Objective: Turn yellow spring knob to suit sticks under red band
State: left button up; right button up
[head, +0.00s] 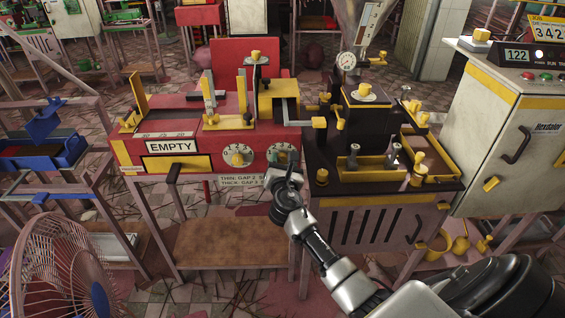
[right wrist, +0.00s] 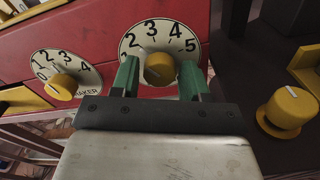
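A red machine (head: 215,125) stands at centre left with two round white dials on its front. The right dial (head: 281,153) is partly hidden by my right gripper (head: 289,171). In the right wrist view its yellow knob (right wrist: 159,69) sits between my two green fingers, with numbers 2 to 5 readable. The fingers are apart, with small gaps beside the knob, so no firm hold shows. The other dial's yellow knob (head: 238,157) is to the left; it also shows in the right wrist view (right wrist: 65,86). Sticks under a red band are not clearly seen. My left gripper is out of view.
A sign (head: 241,181) under the dials mentions thin and thick gaps. An EMPTY panel (head: 171,146) is at the machine's left. A dark bench (head: 375,180) with yellow trays stands close on the right. A pink fan (head: 62,270) is at the lower left.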

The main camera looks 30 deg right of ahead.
jog(key=shift+o, duration=1.1)
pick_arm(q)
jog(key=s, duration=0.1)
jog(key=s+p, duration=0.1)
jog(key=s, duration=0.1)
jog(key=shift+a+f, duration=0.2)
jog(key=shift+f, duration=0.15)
pick_arm(e)
jog(key=v, duration=1.1)
jog(key=shift+w, duration=0.1)
